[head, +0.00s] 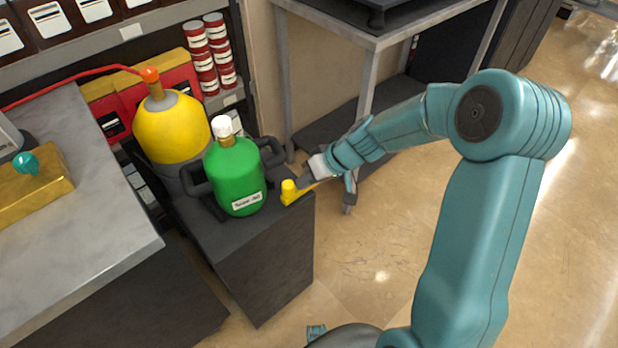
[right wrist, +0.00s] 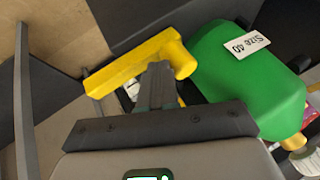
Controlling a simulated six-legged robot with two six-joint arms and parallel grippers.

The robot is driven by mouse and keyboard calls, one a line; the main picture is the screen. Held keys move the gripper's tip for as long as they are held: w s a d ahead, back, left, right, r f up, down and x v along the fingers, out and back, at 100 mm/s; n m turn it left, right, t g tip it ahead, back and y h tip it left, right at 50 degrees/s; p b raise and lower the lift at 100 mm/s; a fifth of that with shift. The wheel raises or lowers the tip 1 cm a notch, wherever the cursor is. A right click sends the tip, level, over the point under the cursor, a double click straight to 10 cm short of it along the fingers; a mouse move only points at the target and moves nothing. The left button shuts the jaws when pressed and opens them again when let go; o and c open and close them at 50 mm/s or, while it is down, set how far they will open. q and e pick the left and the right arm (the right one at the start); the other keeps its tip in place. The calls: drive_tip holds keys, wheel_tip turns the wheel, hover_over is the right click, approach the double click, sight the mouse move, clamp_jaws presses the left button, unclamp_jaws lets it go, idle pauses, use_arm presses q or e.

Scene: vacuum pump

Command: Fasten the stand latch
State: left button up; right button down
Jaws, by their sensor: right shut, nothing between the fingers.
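The stand latch is a yellow handle (head: 291,193) at the right edge of the dark stand (head: 262,262). It also shows large in the right wrist view (right wrist: 145,62), an angled yellow bar with a thicker round end. A green bottle (head: 234,172) with a white cap stands upright on the stand beside the latch, between dark curved arms (head: 270,152). My right gripper (head: 312,183) is at the latch from the right. In the right wrist view its fingers (right wrist: 157,75) are together, close against the yellow bar, with nothing held; contact is unclear. My left gripper is not in view.
A yellow tank (head: 172,128) with an orange top and red hose stands behind the green bottle. A grey workbench (head: 85,225) is at the left. A metal-framed table (head: 372,42) stands behind my right arm. The floor at the right is clear.

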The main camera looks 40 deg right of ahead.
sight(290, 209)
drive_tip(key=shift+a+f, duration=0.1)
drive_tip(key=shift+a, duration=0.25)
drive_tip(key=a+b, duration=0.1)
drive_tip(key=a, duration=0.1)
drive_tip(key=a+b, duration=0.1)
drive_tip(key=a, duration=0.1)
drive_tip(key=shift+s+a+f, duration=0.15)
drive_tip(key=shift+a, duration=0.1)
drive_tip(key=a, duration=0.6)
drive_tip(key=a+b, duration=0.1)
drive_tip(key=a, duration=0.1)
drive_tip(key=shift+s+a+r, duration=0.25)
drive_tip(key=shift+s+a, duration=0.15)
